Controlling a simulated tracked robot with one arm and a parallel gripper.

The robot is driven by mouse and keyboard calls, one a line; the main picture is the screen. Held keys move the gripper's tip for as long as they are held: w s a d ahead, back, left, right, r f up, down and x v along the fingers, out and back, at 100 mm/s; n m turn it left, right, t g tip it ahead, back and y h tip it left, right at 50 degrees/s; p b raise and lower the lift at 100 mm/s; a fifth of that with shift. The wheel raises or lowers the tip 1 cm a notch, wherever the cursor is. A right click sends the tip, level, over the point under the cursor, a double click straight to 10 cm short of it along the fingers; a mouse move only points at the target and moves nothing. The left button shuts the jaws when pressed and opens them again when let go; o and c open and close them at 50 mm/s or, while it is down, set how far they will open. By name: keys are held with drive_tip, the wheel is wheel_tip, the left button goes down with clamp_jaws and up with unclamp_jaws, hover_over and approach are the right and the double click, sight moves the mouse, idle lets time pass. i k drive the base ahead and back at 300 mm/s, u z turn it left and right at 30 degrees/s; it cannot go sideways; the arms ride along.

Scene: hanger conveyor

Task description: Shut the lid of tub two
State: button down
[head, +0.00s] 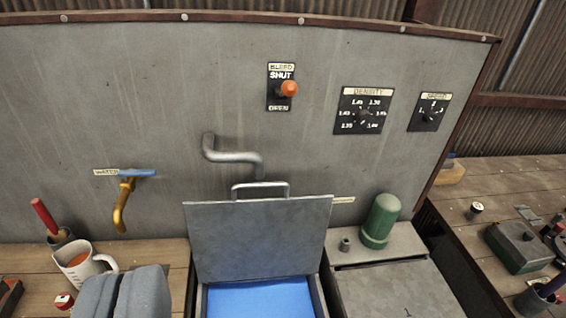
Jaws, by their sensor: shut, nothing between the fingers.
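A tub with a blue inside (262,299) stands at the bottom middle, and its grey lid (260,240) is raised upright at the back. A metal loop handle (260,189) is on the lid's top edge. No number shows on this tub. The tub to its right has a flat, shut lid (395,290) marked 1. My gripper (122,283) is shut and empty at the bottom left, left of the open tub and apart from its lid in the picture. The tub's front is out of the frame.
A bent grey spout (233,153) juts from the panel behind the lid. A green cylinder (380,221) stands behind the shut tub. A jug (82,266) and a red-handled tool (45,217) in a cup are near my gripper. A yellow tap (123,203) hangs above them.

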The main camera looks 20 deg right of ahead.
sight(235, 239)
drive_tip(key=z, duration=0.2)
drive_tip(key=i, duration=0.85)
drive_tip(key=z, duration=0.5)
